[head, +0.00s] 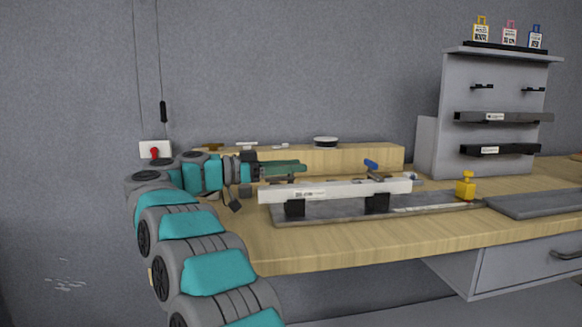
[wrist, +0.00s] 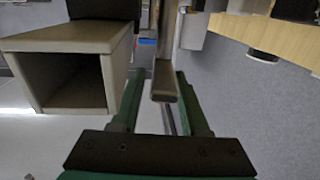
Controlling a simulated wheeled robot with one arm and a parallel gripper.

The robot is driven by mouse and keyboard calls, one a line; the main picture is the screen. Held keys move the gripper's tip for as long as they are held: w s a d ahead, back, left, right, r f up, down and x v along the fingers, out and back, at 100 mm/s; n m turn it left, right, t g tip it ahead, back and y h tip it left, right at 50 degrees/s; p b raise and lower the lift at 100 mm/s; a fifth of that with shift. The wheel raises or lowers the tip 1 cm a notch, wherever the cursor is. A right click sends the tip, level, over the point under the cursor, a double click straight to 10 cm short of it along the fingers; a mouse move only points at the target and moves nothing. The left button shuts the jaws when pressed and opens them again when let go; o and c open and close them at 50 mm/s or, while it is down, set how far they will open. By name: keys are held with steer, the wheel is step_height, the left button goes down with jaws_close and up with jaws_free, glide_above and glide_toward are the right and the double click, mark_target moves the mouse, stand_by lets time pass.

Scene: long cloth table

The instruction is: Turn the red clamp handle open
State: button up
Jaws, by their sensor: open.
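A blue clamp handle (head: 371,164) stands tilted at the right part of a long pale beam (head: 340,189), which rests on black blocks over a grey base plate (head: 430,208). My gripper (head: 302,167) points right, beside the beam's left part in the picture. Its green fingers are apart. In the wrist view, my gripper (wrist: 160,74) has a grey bar (wrist: 164,80) showing between its fingers; I cannot tell whether they touch it.
A yellow block (head: 465,187) stands near the beam's right end. A wooden ledge (head: 330,158) runs behind. A grey rack (head: 490,110) stands at the right. A white wall box (head: 145,148) with a red part (head: 154,153) is at the left.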

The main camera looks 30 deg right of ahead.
mark_target(265, 178)
steer(key=a, duration=0.3)
steer(key=w+a, duration=0.1)
steer(key=a, duration=0.1)
steer(key=shift+w+a+f, duration=0.1)
steer(key=shift+a, duration=1.2)
steer(key=shift+o, duration=0.2)
